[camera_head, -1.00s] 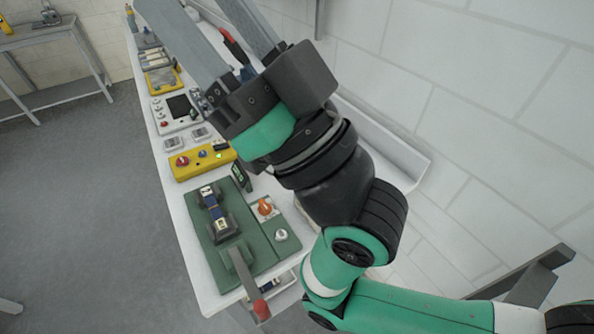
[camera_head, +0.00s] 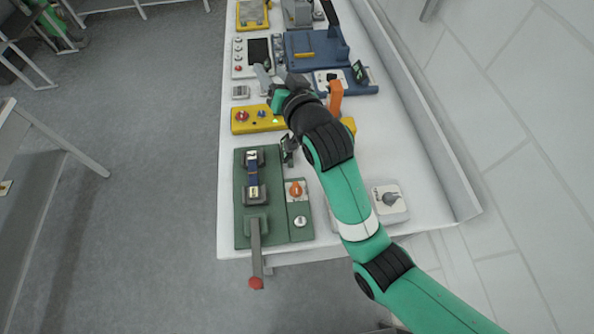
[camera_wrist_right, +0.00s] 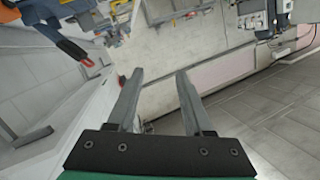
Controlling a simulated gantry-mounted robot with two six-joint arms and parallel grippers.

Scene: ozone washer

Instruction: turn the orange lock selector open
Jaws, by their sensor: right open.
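The orange lock selector (camera_head: 296,189) appears to be the orange knob on a small pale plate at the right side of the green fixture (camera_head: 273,232). My right gripper (camera_head: 268,74) is above the bench, beyond the selector and apart from it, near the yellow control box. The right wrist view shows its two fingers (camera_wrist_right: 158,74) apart with nothing between them. The selector cannot be made out in that view. My left gripper is not in view.
The green fixture also carries a silver knob (camera_head: 301,221) and a red-tipped lever (camera_head: 257,268). A grey dial box (camera_head: 390,201) stands to its right. The yellow control box (camera_head: 255,121), an orange upright part (camera_head: 335,97) and a blue device (camera_head: 312,47) stand farther back.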

